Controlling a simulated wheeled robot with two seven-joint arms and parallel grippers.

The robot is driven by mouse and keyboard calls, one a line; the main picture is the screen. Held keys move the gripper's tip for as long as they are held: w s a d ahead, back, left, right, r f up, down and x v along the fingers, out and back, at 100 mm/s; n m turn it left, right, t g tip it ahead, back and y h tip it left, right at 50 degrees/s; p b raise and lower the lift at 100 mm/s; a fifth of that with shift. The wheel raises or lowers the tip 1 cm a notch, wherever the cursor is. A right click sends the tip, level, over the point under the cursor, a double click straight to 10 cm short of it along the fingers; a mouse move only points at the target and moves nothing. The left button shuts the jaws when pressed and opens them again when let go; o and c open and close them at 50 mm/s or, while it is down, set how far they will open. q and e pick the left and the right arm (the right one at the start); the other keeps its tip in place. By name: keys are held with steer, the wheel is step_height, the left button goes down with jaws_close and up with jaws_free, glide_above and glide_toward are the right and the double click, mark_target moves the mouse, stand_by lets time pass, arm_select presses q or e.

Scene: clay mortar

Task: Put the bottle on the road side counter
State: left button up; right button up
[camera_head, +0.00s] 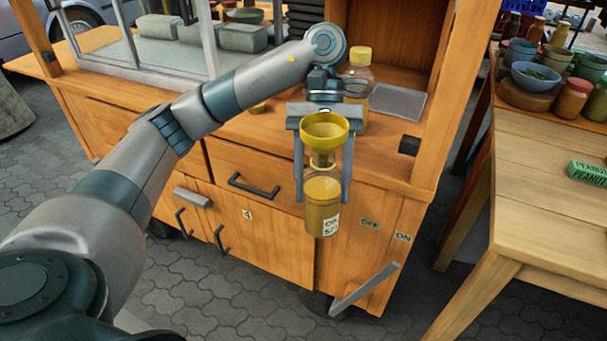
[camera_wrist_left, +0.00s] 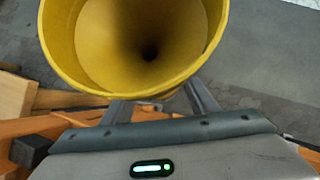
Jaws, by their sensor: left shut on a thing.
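A bottle (camera_head: 322,214) with yellow-brown contents and a small label hangs upright in front of the wooden cart. A yellow funnel (camera_head: 324,130) sits in its top; the funnel's wide mouth also fills the top of the left wrist view (camera_wrist_left: 150,50). My left gripper (camera_head: 322,190) is shut on the bottle, one finger on each side. The wrist view hides the bottle below the funnel. The cart's wooden counter (camera_head: 385,150) is behind the bottle. A wooden table (camera_head: 540,160) stands at the right. I cannot tell which is the road side counter. My right gripper is not in view.
Another yellow-capped bottle (camera_head: 357,68) stands on the cart behind my wrist, beside a grey tray (camera_head: 398,101). A glass case covers the cart's left. The table's front is clear.

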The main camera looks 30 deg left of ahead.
arm_select(q)
steer(key=d+m+y, duration=0.2)
steer(key=m, duration=0.1)
steer(key=shift+w+m+g, duration=0.2)
steer(key=shift+m+g, duration=0.1)
steer(key=shift+g, duration=0.1)
steer(key=shift+d+f+m+y, duration=0.2)
steer(key=shift+m+y, duration=0.4)
steer(key=shift+m, duration=0.4)
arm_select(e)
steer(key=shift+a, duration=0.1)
